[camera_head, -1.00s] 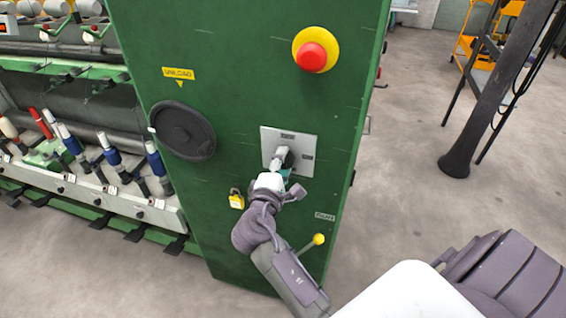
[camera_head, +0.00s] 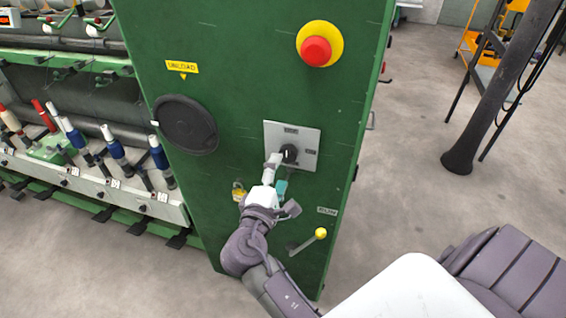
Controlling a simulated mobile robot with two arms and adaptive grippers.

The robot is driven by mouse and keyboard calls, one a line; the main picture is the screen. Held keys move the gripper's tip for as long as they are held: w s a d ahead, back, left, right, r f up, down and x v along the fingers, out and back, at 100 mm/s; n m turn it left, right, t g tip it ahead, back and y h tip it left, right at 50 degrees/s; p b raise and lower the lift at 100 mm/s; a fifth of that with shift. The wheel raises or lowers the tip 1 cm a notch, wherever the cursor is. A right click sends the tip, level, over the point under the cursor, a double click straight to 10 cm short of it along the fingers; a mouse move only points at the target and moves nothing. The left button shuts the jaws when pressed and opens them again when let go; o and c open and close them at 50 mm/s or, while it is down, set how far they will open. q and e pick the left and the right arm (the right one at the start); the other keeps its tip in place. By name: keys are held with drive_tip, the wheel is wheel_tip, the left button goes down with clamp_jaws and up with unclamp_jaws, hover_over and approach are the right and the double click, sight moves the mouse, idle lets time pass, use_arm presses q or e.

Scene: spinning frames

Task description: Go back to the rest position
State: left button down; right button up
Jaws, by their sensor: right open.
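My right gripper (camera_head: 279,173) is in front of the green cabinet (camera_head: 240,60), just below and left of a black rotary knob (camera_head: 290,154) on a light grey plate (camera_head: 309,138). Its jaws are open with nothing seen between them. A finger overlaps the knob's lower left edge in the picture; I cannot tell whether they touch. My right arm comes up from the bottom of the view. My left gripper is not in view.
The cabinet also carries a red button (camera_head: 317,51) on yellow, a black round handwheel (camera_head: 185,124), a yellow padlock (camera_head: 238,192) and a yellow-tipped lever (camera_head: 320,234). Bobbins (camera_head: 115,146) line the machine at left. A dark post (camera_head: 490,100) stands right; floor between is clear.

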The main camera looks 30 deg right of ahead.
drive_tip(key=shift+s+a, duration=0.4)
drive_tip(key=shift+a, duration=0.05)
drive_tip(key=s+a+f+n+g+y+b, duration=0.1)
drive_tip(key=s+a+f+y+b, duration=0.15)
drive_tip(key=f, duration=1.05)
drive_tip(key=s+a+f+g+y+b, duration=0.1)
drive_tip(key=a+f+y, duration=0.25)
drive_tip(key=f, duration=0.95)
drive_tip(key=s+a+f+n+g+y+b, duration=0.1)
drive_tip(key=a+f+y+b, duration=0.15)
drive_tip(key=f, duration=1.15)
drive_tip(key=s+d+f+m+g+y+b, duration=0.1)
drive_tip(key=s+f+m+g+y+b, duration=0.25)
drive_tip(key=s+f, duration=1.4)
drive_tip(key=s+d+f+m+g+b, duration=0.1)
drive_tip(key=s+d+f+m+g, duration=0.1)
drive_tip(key=s+f, duration=0.4)
drive_tip(key=s+d+f+m+g+y+b, duration=0.1)
drive_tip(key=s+d+f+m, duration=0.2)
drive_tip(key=s, duration=0.8)
wheel_tip(320, 180, down, 3)
drive_tip(key=shift+r+m+g, duration=0.1)
drive_tip(key=shift+m+g, duration=0.25)
drive_tip(key=shift+m, duration=0.2)
